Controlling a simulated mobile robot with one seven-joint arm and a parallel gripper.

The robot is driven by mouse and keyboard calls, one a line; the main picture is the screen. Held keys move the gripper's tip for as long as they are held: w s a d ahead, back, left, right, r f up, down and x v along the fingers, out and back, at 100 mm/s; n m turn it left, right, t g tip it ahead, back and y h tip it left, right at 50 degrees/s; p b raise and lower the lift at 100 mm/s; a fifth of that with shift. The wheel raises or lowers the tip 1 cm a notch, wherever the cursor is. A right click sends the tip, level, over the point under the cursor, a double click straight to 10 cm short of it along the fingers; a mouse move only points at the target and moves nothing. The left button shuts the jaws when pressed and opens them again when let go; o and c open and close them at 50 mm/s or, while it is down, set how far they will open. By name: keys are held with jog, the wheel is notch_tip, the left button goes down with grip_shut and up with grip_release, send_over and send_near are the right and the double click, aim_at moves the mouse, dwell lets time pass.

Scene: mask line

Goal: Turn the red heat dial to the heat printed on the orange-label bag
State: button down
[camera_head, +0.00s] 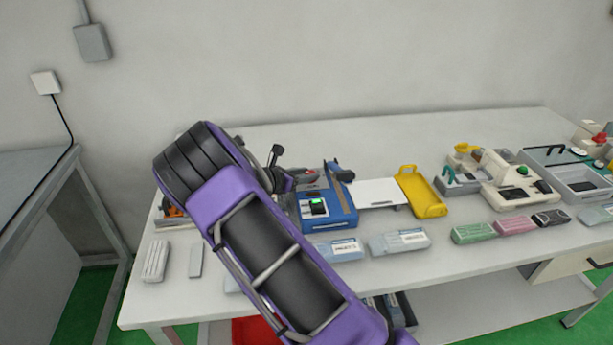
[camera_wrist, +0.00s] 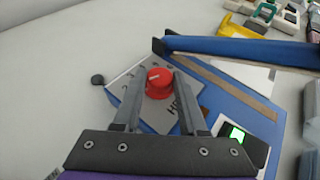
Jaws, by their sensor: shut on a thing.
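The red heat dial (camera_wrist: 159,84) sits on a grey plate marked with lettering, on top of the blue machine (camera_wrist: 222,103). The dial's pale pointer line shows on its top, but the scale marks are too small to read. My gripper (camera_wrist: 160,76) is shut on the dial, one finger on each side.
The machine's blue bar (camera_wrist: 235,48) and lit green display (camera_wrist: 237,133) are close to my gripper. A white board (camera_head: 379,192) and yellow tray (camera_head: 425,194) stand right of the machine. Green and pink packs (camera_head: 473,233) lie farther right. The table's back strip is clear.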

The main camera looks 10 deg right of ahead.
jog(key=m+g, duration=0.1)
jog(key=m+g+h, duration=0.1)
jog(key=shift+w+a+f+m+g+h+b, duration=0.1)
jog(key=shift+w+f+m+g+h+b, duration=0.05)
jog(key=shift+w+m+g+h+b, duration=0.2)
jog(key=shift+m+g+h+b, duration=0.25)
jog(key=shift+m+g+b, duration=0.3)
jog(key=shift+m+g, duration=0.2)
jog(key=shift+c, duration=2.3)
grip_release()
jog(key=shift+a+r, duration=0.15)
jog(key=shift+r, duration=0.05)
jog(key=v, duration=1.7)
jog(key=shift+a, duration=0.15)
jog(key=shift+w+r, duration=0.1)
jog(key=shift+r, duration=0.05)
